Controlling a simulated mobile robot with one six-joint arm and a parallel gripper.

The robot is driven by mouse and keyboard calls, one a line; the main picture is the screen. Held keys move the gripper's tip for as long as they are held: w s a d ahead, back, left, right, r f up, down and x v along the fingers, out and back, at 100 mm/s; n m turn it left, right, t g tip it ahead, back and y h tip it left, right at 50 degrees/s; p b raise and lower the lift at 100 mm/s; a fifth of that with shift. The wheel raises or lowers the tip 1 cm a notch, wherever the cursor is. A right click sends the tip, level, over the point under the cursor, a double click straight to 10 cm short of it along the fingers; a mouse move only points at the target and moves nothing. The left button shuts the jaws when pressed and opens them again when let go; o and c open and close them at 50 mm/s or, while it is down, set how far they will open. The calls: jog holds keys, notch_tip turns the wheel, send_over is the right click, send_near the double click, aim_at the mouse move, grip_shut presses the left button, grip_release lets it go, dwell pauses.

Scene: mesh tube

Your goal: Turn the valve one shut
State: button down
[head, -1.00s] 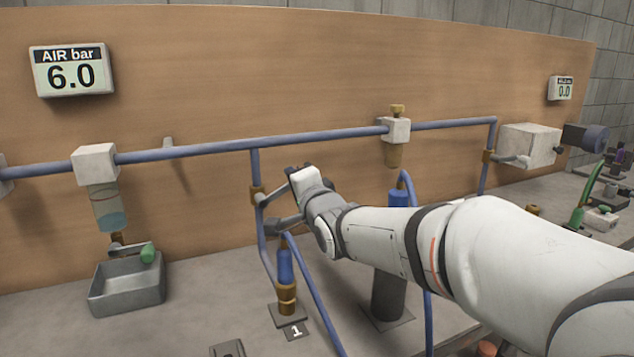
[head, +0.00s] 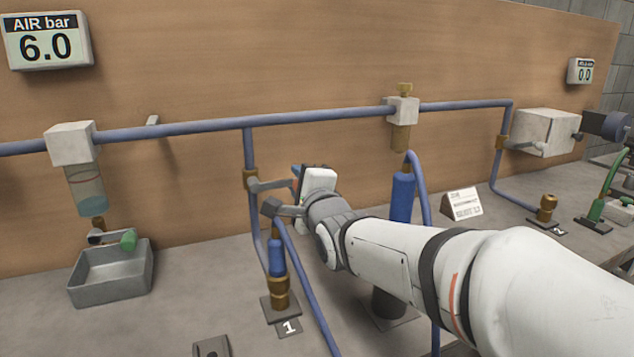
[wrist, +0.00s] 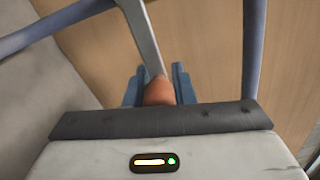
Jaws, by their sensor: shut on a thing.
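Valve one (head: 251,179) is a brass body on the blue drop pipe above the label 1 (head: 289,327). Its grey lever (head: 268,185) stands out to the right, across the pipe, nearly level in the head view. My gripper (head: 296,183) is at the lever's outer end, shut on it. In the wrist view the grey lever (wrist: 146,40) runs down to a brown-orange grip (wrist: 160,92) between the two blue-grey fingers of my gripper (wrist: 160,86). The gripper's body hides the lower part of the grip.
A hose with a blue coupling (head: 276,255) stands just below my gripper. A thicker blue cylinder (head: 402,198) stands behind my arm. A grey tray (head: 110,273) is at the left. A small sign card (head: 463,204) stands at the right. The gauge (head: 47,42) reads 6.0.

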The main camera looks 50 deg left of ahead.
jog(key=shift+s, duration=0.1)
jog(key=c, duration=1.2)
grip_release()
jog(key=shift+s+a, duration=0.15)
jog(key=shift+s, duration=0.1)
jog(key=shift+c, duration=0.2)
jog(key=v, duration=0.8)
jog(key=shift+w, duration=0.1)
